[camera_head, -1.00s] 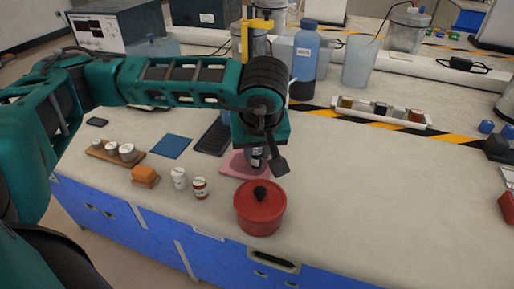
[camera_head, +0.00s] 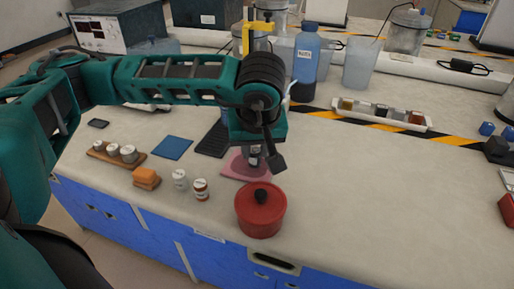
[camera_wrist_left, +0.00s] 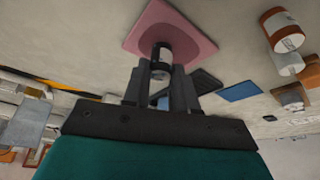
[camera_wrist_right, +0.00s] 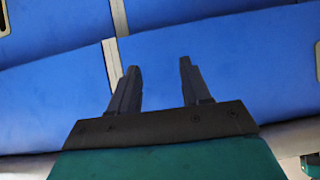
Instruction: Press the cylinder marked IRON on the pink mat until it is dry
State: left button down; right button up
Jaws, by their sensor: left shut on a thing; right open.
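The pink mat (camera_head: 236,170) lies flat on the bench, behind the red pot; it also shows in the left wrist view (camera_wrist_left: 192,35). My left gripper (camera_head: 262,160) is over the mat. In the left wrist view its fingers (camera_wrist_left: 162,78) are shut on a small metallic cylinder (camera_wrist_left: 161,58) with a dark band. The cylinder's far end is at the mat; I cannot tell whether it touches. No marking is readable on it. My right gripper (camera_wrist_right: 155,85) is open and empty, with the blue cabinet front behind it in the right wrist view.
A red lidded pot (camera_head: 261,211) stands just in front of the mat. A dark tray (camera_head: 213,139) and a blue mat (camera_head: 172,148) lie to the left. Two small jars (camera_head: 201,189), an orange block (camera_head: 146,176) and a wooden rack (camera_head: 104,153) are further left. The bench right of the pot is clear.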

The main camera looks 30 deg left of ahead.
pick_arm(q)
jog(key=shift+r, duration=0.15)
dwell(0.3)
jog(key=shift+f+b, duration=0.6)
jog(key=shift+b, duration=0.1)
jog(key=shift+s+f+b, duration=0.1)
jog(key=shift+f+b, duration=0.1)
jog(key=shift+b, duration=0.4)
dwell(2.6)
jog(key=shift+d+r, duration=0.1)
jog(key=shift+r, duration=0.05)
jog(key=shift+w+d+r+p, duration=0.2)
jog(key=shift+r+p, duration=0.15)
jog(key=shift+r, duration=0.3)
jog(key=shift+r+p, duration=1.55)
jog(key=shift+r, duration=1)
